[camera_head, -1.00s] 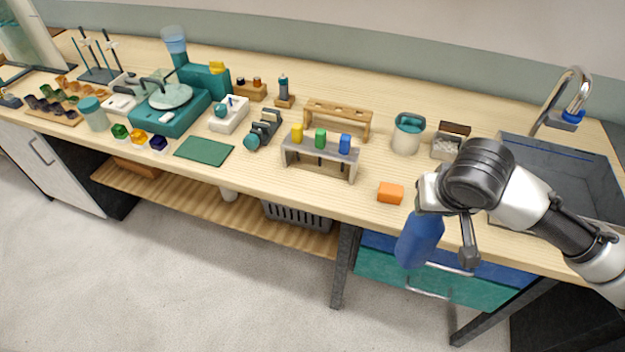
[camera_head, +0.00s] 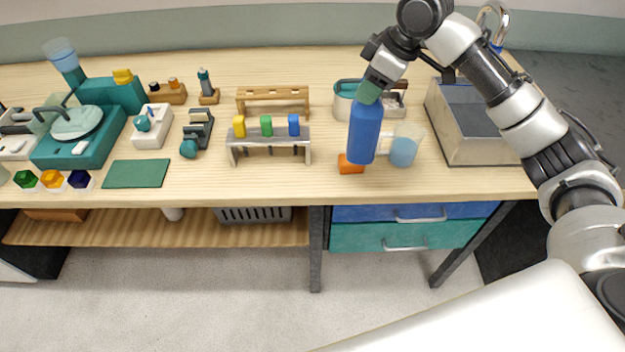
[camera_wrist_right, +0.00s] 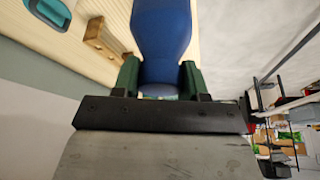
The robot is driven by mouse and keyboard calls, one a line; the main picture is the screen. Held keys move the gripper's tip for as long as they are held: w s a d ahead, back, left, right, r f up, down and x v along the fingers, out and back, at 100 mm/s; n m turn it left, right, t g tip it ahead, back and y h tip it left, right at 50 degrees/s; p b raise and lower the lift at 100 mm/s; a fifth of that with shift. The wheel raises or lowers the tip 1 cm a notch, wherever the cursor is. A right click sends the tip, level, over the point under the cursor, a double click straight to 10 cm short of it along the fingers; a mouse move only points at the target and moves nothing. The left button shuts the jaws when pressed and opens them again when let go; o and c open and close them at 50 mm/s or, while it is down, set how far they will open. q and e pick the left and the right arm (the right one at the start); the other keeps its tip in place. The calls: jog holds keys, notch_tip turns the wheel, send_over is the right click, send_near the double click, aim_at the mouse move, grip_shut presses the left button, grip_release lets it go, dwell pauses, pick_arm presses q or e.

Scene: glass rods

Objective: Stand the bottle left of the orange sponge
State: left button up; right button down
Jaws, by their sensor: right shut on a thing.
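The blue bottle (camera_head: 364,134) hangs roughly upright from my right gripper (camera_head: 374,86), slightly tilted, in the head view. The gripper is shut on the bottle's upper end. The orange sponge (camera_head: 350,165) lies near the front edge of the bench, partly hidden behind the bottle's lower end. I cannot tell exactly how high the bottle is above the bench. In the right wrist view the bottle (camera_wrist_right: 162,40) sits between the two green fingers (camera_wrist_right: 160,80). My left gripper is not in view.
A beaker with blue liquid (camera_head: 404,150) stands right of the sponge. A grey rack with yellow, green and blue pieces (camera_head: 270,148) stands to the left, with a strip of bare bench between it and the sponge. A sink (camera_head: 462,140) is at the right.

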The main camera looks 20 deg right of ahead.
jog(key=shift+w+d+r+n, duration=0.3)
jog(key=shift+w+r+n, duration=0.15)
jog(key=shift+r+n, duration=0.15)
jog(key=w+a+f+p, duration=0.3)
jog(key=a+f+p, duration=0.1)
jog(key=a+f, duration=0.6)
jog(key=shift+w+a+f, duration=0.3)
jog(key=shift+a+f, duration=0.05)
jog(key=shift+a, duration=0.1)
jog(key=shift+f, duration=0.1)
jog(key=c, duration=0.6)
grip_release()
jog(key=shift+s, duration=0.1)
